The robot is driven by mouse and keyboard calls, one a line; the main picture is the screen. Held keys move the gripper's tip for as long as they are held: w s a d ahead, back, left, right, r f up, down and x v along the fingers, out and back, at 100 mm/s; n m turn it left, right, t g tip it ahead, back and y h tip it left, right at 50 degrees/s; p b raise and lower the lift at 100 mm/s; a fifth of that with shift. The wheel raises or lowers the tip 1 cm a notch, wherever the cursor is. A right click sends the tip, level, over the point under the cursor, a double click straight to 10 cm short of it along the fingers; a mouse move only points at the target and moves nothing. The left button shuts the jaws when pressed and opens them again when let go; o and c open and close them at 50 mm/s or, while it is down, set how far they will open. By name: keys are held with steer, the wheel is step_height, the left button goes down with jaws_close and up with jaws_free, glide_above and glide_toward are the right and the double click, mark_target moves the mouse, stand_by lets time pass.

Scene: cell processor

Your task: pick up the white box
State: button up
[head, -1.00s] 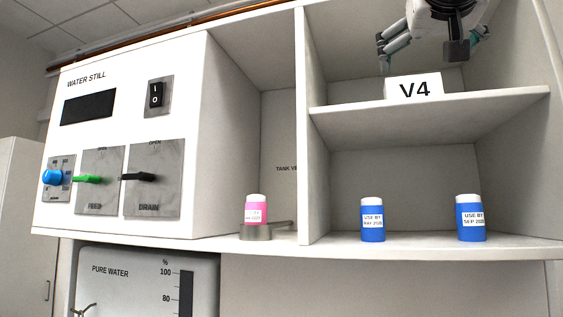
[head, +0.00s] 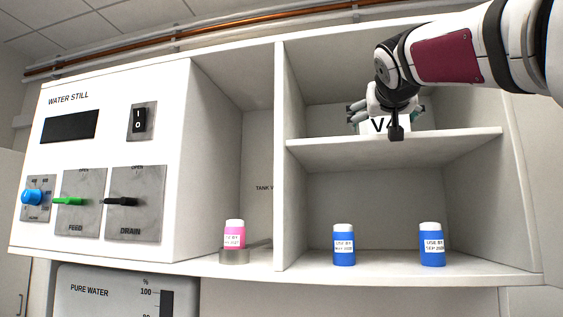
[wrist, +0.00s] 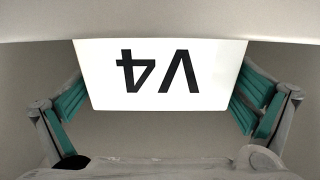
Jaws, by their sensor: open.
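The white box (head: 372,126), marked V4, stands on the upper shelf of the right-hand compartment. In the head view my gripper and wrist hide part of its right side. In the wrist view the white box (wrist: 160,88) fills the upper middle, its V4 lettering upside down. My gripper (head: 386,112) is at the box in the head view. In the wrist view my gripper (wrist: 160,105) is open, with one teal-padded finger on each side of the box. The fingers look close to its sides; I cannot tell whether they touch.
The upper shelf (head: 450,138) runs below the box. Beneath it stand two blue bottles (head: 344,246) (head: 432,245). A pink bottle (head: 235,234) sits in a grey holder to the left. The water still panel (head: 100,150) is at far left.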

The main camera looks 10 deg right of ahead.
steer(key=shift+w+d, duration=0.25)
steer(key=shift+w, duration=0.3)
steer(key=c, duration=1)
steer(key=shift+o, duration=0.2)
steer(key=shift+r, duration=1.55)
steer(key=shift+s+r, duration=0.1)
steer(key=shift+r, duration=0.2)
steer(key=s+d+r+b, duration=0.1)
steer(key=s+d+b, duration=0.1)
steer(key=s, duration=1.3)
steer(key=shift+s+d+r, duration=0.15)
steer(key=shift+s+d, duration=0.1)
steer(key=shift+d, duration=0.15)
